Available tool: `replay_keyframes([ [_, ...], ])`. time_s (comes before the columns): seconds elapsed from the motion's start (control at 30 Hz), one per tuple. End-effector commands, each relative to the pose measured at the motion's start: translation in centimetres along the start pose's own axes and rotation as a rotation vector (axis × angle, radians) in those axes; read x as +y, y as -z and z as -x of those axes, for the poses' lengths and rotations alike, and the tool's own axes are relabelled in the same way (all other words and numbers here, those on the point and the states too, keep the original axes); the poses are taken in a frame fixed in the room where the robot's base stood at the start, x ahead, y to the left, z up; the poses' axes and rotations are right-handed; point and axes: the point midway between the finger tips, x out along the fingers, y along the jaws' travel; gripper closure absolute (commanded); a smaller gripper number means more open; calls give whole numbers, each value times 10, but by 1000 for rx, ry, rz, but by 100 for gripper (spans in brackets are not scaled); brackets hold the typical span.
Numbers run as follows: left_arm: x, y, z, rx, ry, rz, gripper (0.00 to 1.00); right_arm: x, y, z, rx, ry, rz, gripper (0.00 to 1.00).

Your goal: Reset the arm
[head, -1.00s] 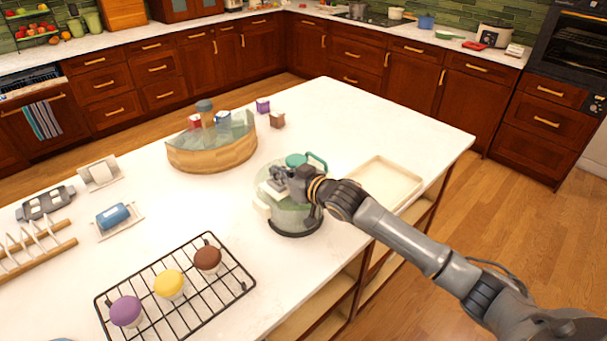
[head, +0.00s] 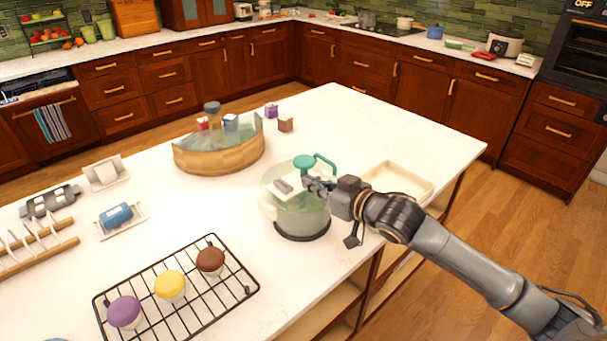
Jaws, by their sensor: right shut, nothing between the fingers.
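My right arm comes in from the lower right. My right gripper (head: 310,184) is shut and empty, at the right upper side of a pale green pot (head: 300,218) with a glassy lid and a green knob (head: 304,162). I cannot tell whether the gripper touches the pot or lid. The pot stands on a dark round base on the white island. My left gripper is not in view.
A cream tray (head: 401,181) lies behind my right forearm. A black rack (head: 222,292) with purple, yellow and brown cupcakes is at the front left. A wooden semicircular stand (head: 218,155) holds small items. The island's right half toward the back is clear.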

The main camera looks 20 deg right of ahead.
Motion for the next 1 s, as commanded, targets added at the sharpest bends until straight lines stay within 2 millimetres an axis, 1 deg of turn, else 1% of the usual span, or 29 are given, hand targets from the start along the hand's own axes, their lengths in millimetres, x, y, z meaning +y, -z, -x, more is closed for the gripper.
replay_keyframes([
  [0.13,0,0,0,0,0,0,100,0,-1,0,-1,0,0,100],
  [0.2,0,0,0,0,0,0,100,-4,-8,0,-15,0,-2,100],
  [0.27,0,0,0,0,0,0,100,-13,-23,2,-47,-2,-5,100],
  [0.37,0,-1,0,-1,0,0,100,-37,-67,12,-150,-16,-8,100],
  [0.4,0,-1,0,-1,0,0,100,-49,-91,21,-209,-25,-11,100],
  [0.47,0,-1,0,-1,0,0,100,-66,-128,39,-311,-45,-15,100],
  [0.5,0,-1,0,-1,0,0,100,-77,-150,53,-379,-59,-18,100],
  [0.6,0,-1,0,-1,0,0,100,-95,-192,88,-529,-90,-25,100],
  [0.7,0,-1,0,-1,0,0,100,-108,-221,120,-651,-113,-37,100],
  [0.8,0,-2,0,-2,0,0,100,-118,-243,149,-756,-129,-53,100],
  [1.0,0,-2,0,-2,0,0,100,-135,-274,204,-939,-153,-89,100],
])
